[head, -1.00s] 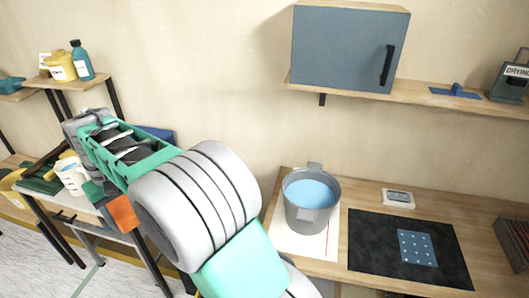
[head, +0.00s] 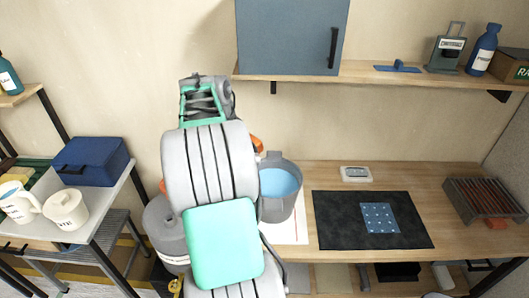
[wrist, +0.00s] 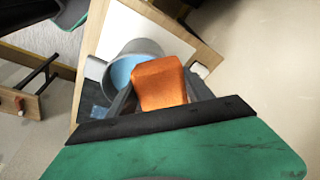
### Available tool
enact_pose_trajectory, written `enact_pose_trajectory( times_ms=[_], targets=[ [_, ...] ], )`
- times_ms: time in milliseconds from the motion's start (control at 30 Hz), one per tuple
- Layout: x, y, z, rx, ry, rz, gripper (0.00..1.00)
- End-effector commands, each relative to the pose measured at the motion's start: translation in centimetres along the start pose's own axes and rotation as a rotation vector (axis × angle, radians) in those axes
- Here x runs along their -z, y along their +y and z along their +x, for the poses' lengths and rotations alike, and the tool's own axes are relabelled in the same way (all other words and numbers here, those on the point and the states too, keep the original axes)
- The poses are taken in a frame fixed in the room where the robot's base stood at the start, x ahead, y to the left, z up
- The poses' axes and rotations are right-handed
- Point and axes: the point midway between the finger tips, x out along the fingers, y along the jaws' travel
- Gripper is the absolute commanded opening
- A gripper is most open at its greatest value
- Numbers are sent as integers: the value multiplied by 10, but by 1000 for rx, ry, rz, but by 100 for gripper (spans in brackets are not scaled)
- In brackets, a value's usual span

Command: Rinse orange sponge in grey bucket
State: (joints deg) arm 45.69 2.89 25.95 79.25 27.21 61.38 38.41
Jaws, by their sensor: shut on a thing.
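The orange sponge (wrist: 160,84) is held between the two fingers of my gripper (wrist: 158,98) in the wrist view. In the head view only a small orange edge of the sponge (head: 257,144) shows behind my arm. The grey bucket (head: 279,208) holds blue water and stands on a white sheet on the wooden workbench. It also shows in the wrist view (wrist: 146,45), beyond and partly behind the sponge. The sponge appears outside the bucket, near its left side. My arm hides the gripper in the head view and covers part of the bucket's left side.
A black mat (head: 333,233) with a blue dotted cloth (head: 380,217) lies right of the bucket. A small scale (head: 356,174) sits behind it. A blue cabinet (head: 285,38) hangs above. A side table with a blue box (head: 92,162) and jugs stands left.

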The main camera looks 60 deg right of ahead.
Motion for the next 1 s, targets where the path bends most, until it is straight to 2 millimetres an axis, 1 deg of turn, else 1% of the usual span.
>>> enact_pose_trajectory(
  times_ms=[33, 100, 200, 267, 467, 1000],
  targets=[
    [21, 15, 6, -24, 13, 86, 17],
    [42, 31, 10, -50, 30, 184, 17],
    [60, 48, 15, -75, 44, 272, 17],
    [65, 53, 16, -84, 49, 301, 17],
    [64, 55, 27, -87, 50, 310, 17],
    [44, 56, 99, -86, 50, 306, 17]
  ],
)
